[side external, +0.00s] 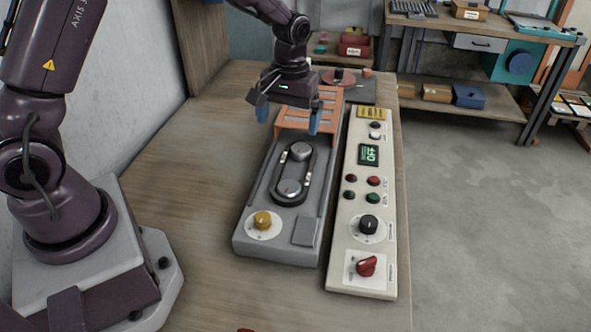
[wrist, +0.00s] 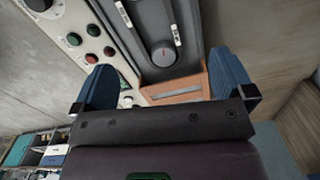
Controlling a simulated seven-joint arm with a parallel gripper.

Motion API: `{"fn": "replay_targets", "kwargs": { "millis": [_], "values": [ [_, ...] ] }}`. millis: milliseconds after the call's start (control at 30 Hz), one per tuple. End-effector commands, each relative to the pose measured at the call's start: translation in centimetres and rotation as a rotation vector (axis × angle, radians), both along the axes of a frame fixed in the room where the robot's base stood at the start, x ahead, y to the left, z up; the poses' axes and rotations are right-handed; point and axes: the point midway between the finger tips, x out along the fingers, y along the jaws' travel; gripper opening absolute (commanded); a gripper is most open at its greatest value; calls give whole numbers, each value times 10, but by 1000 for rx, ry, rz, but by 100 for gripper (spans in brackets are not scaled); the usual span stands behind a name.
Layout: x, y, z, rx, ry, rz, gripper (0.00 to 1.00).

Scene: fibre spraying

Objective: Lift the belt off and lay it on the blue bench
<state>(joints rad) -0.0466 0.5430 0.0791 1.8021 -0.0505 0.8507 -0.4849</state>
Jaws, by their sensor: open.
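The black belt (side external: 312,174) is a long loop around two grey pulleys, a far one (side external: 301,151) and a near one (side external: 290,190), on a grey machine (side external: 248,222). My gripper (side external: 289,118) is open and empty. Its blue fingers point down above the far end of the machine, beyond the belt and apart from it. In the wrist view my gripper (wrist: 165,80) frames the machine's end, with one pulley (wrist: 162,54) visible between and above the fingers. I cannot identify the blue bench for certain; a teal panel (side external: 497,68) shows on the workbench at the back right.
A cream control panel (side external: 345,205) with knobs, buttons and a display reading OFF stands right of the machine. An orange slotted piece (side external: 292,122) lies under my gripper. The wooden table (side external: 190,170) is clear to the left.

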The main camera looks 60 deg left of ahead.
Motion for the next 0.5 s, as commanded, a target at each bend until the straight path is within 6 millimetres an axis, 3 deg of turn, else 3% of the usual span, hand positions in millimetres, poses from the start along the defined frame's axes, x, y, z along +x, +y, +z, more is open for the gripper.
{"fn": "replay_targets", "kwargs": {
  "millis": [67, 200, 500],
  "values": [
    [19, 3, 6, 7, -45, 83, 100],
    [19, 2, 3, 7, -50, 150, 100],
    [18, 2, -50, 7, -47, 153, 100]
  ]
}}
